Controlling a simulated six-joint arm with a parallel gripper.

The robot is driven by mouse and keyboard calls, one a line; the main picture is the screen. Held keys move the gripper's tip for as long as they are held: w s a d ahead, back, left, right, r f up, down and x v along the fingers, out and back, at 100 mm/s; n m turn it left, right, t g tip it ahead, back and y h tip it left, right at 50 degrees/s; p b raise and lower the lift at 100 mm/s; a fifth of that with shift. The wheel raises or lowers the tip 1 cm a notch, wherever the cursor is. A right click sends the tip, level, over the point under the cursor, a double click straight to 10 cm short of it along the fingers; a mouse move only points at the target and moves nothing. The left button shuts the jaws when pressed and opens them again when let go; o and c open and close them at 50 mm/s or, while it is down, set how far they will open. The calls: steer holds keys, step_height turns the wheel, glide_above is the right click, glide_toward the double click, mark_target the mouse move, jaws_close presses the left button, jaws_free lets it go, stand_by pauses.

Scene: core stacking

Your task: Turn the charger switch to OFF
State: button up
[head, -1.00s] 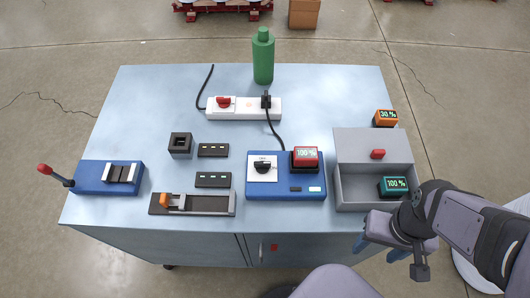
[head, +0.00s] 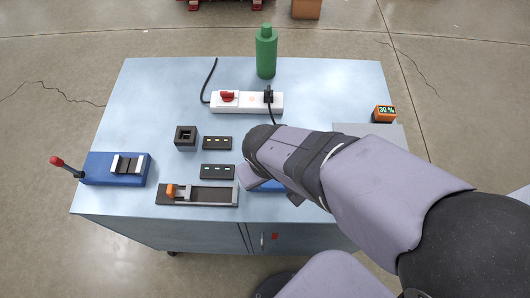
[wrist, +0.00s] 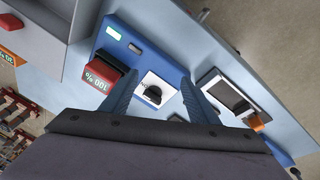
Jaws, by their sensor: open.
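The blue charger (wrist: 136,48) fills the middle of the wrist view; in the head view only a blue patch (head: 268,186) shows past my arm. A red battery reading 100 % (wrist: 102,84) sits in the charger, left of the switch.
A grey bin (wrist: 40,20) lies left of the charger in the wrist view. The slider fixture (head: 205,195) with an orange knob is close on the other side. A power strip (head: 247,103) and a green bottle (head: 266,55) stand behind.

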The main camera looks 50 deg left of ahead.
steer(key=a+r+m, duration=0.1)
steer(key=m, duration=0.1)
steer(key=w+a+m+y, duration=0.1)
steer(key=a, duration=0.1)
steer(key=a+r+m, duration=0.1)
steer(key=m, duration=0.1)
steer(key=shift+w+a+r+m+t+y, duration=0.3)
steer(key=shift+w+a+r+t+y, duration=0.05)
steer(key=shift+w+t+y, duration=0.05)
steer(key=shift+f, duration=0.1)
steer(key=shift+p+x, duration=0.65)
steer(key=shift+x, duration=2.95)
steer(key=c, duration=1.1)
